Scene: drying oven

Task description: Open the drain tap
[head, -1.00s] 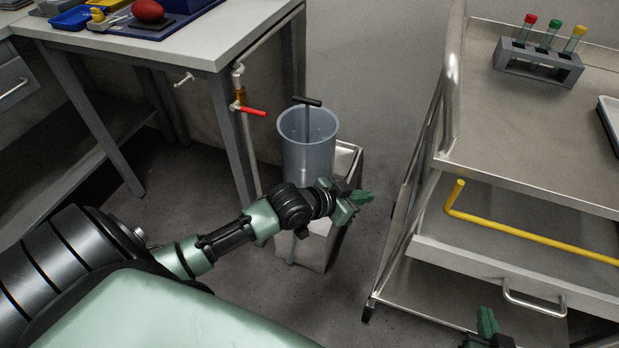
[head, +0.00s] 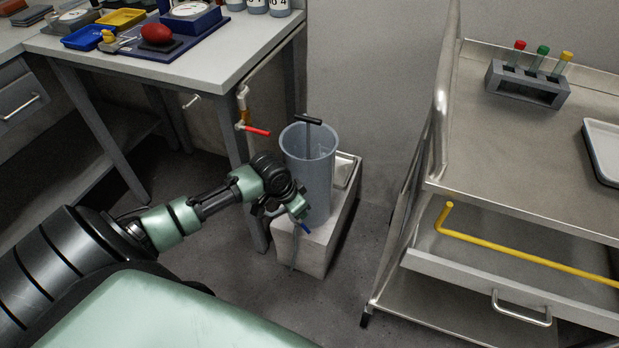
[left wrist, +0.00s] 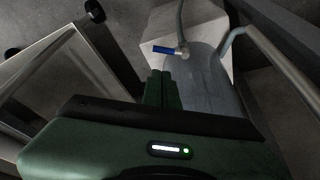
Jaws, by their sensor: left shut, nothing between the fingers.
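The drain tap is a small fitting low on the grey cylinder (head: 308,165), with a blue lever (head: 305,228). In the left wrist view the blue lever (left wrist: 163,50) sticks out to the left from a metal body (left wrist: 183,51), and a grey hose (left wrist: 181,18) runs from it. My left gripper (head: 301,208) is in front of the cylinder's lower part, close to the lever. Its green fingers (left wrist: 161,88) are shut and empty, pointing at the tap with a gap between. The gripper partly hides the tap in the head view. My right gripper is out of view.
The cylinder stands on a pale block (head: 315,245), with a black T-handle (head: 308,119) at its top. A red-levered tap (head: 257,131) sits on a pipe beside the table (head: 215,55). A steel cart (head: 480,150) with a yellow rod (head: 520,246) stands at the right.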

